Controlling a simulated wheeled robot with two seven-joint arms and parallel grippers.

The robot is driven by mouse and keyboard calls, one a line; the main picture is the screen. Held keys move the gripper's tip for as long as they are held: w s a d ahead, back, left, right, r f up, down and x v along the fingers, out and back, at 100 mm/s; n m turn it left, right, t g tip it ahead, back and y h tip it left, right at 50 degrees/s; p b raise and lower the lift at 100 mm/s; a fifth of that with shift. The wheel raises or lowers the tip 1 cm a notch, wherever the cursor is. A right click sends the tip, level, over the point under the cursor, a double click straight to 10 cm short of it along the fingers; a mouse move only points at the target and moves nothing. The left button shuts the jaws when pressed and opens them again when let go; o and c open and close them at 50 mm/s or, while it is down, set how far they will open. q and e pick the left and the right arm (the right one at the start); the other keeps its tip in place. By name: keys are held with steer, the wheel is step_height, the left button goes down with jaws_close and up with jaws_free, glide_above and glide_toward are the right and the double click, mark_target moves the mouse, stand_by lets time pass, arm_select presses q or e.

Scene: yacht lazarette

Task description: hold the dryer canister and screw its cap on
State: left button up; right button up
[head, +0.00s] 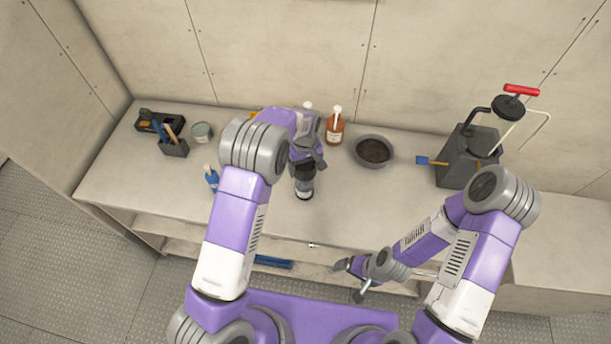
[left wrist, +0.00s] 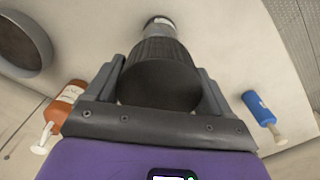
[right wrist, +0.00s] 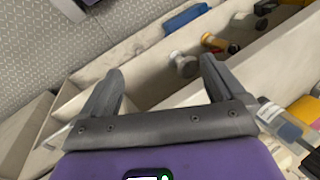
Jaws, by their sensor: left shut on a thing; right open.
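The dryer canister (head: 304,188) stands upright on the bench near the middle, a cylinder with a dark top. Its lower part also shows beyond the cap in the left wrist view (left wrist: 157,27). The black ribbed cap (left wrist: 160,80) is between the fingers of my left gripper (head: 306,160), which is shut on it from above. The cap sits in line with the canister; whether its thread is engaged is hidden. My right gripper (head: 348,281) is open and empty, low in front of the bench's front edge, apart from the canister. Its two spread fingers show in the right wrist view (right wrist: 158,80).
A blue bottle (head: 211,178) stands left of the canister. An orange pump bottle (head: 335,127) and a dark-filled bowl (head: 373,139) are behind it to the right. A grey tank (head: 455,160) is further right. A shelf with a blue item (head: 273,262) lies below the bench top.

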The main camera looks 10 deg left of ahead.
mark_target(305, 182)
steer(key=w+a+m+t, duration=0.2)
steer(key=w+a+m, duration=0.1)
steer(key=w+a+m+t, duration=0.1)
steer(key=w+a+m, duration=0.2)
steer(key=m, duration=0.1)
steer(key=w+a+r+m+t, duration=0.1)
steer(key=w+a+m+t, duration=0.1)
steer(key=w+a+m, duration=0.1)
steer(key=shift+w+a+m+t+y, duration=0.3)
steer(key=shift+w+a+m+y, duration=0.1)
steer(key=shift+w+m, duration=0.25)
steer(key=w+a+m+t, duration=0.1)
steer(key=m, duration=0.1)
steer(key=w+a+r+m, duration=0.1)
steer(key=m, duration=0.1)
steer(key=w+a+r+m+t, duration=0.1)
steer(key=m, duration=0.1)
steer(key=shift+w+a+m+t, duration=0.15)
steer(key=shift+a+m+t, duration=0.15)
steer(key=shift+a, duration=0.1)
steer(key=w+a+r+m+t+h, duration=0.2)
steer(key=w+a+r+m+t, duration=0.2)
steer(key=m, duration=0.9)
steer(key=shift+n, duration=0.35)
steer(key=x, duration=1.1)
steer(key=shift+w+d+r, duration=0.1)
steer(key=shift+d+r, duration=0.1)
steer(key=c, duration=1.2)
